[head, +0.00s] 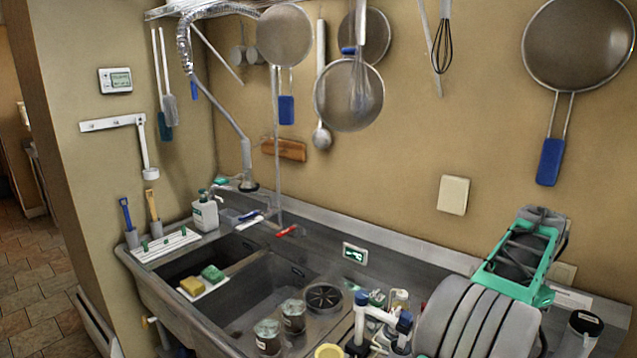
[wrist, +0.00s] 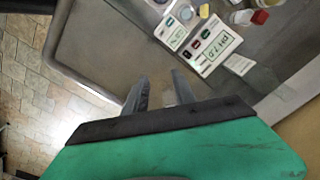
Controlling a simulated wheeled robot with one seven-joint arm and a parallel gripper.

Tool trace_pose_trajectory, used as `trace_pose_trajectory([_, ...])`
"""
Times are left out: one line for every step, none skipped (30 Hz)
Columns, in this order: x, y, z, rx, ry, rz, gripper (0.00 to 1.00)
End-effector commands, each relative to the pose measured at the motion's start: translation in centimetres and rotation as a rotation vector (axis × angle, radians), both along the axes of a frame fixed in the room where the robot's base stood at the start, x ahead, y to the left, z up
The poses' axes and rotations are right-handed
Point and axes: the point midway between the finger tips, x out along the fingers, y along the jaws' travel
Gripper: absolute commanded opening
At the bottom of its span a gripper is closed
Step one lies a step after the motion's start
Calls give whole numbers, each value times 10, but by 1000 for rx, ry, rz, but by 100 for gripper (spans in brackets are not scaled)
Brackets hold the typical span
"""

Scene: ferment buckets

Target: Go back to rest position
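My gripper (wrist: 159,88) shows in the wrist view as two grey fingers beyond a green body with a dark band. The fingers stand apart with nothing between them. They are above bare metal near the counter's rounded edge, clear of the small items. In the head view my folded grey and green arm fills the lower right, in front of the counter; the fingers cannot be made out there.
Sponges (head: 202,280) sit on the divider. Strainers (head: 577,45) and tools hang on the wall. The wrist view shows labelled cards (wrist: 213,47), a red-capped jar (wrist: 258,17) and tiled floor (wrist: 30,95).

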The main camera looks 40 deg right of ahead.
Motion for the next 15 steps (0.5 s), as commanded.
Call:
trace_pose_trajectory([0, -4, 0, -17, -1, 35, 32])
trace_pose_trajectory([0, -8, 0, -30, 0, 60, 32])
trace_pose_trajectory([0, -12, 0, -49, 1, 94, 32])
trace_pose_trajectory([0, -14, -2, -60, 3, 122, 32])
trace_pose_trajectory([0, -15, -7, -64, 4, 151, 32])
trace_pose_trajectory([0, -14, -18, -62, 7, 191, 32])
trace_pose_trajectory([0, -11, -26, -57, 8, 219, 32])
trace_pose_trajectory([0, -8, -34, -51, 9, 243, 32])
trace_pose_trajectory([0, -4, -46, -41, 10, 274, 32])
trace_pose_trajectory([0, 1, -55, -30, 10, 296, 32])
trace_pose_trajectory([0, 6, -64, -20, 10, 316, 32])
trace_pose_trajectory([-1, 14, -76, -4, 10, 342, 32])
trace_pose_trajectory([-1, 20, -85, 6, 10, 364, 32])
trace_pose_trajectory([-2, 28, -92, 15, 9, 385, 32])
trace_pose_trajectory([-2, 39, -101, 27, 8, 411, 32])
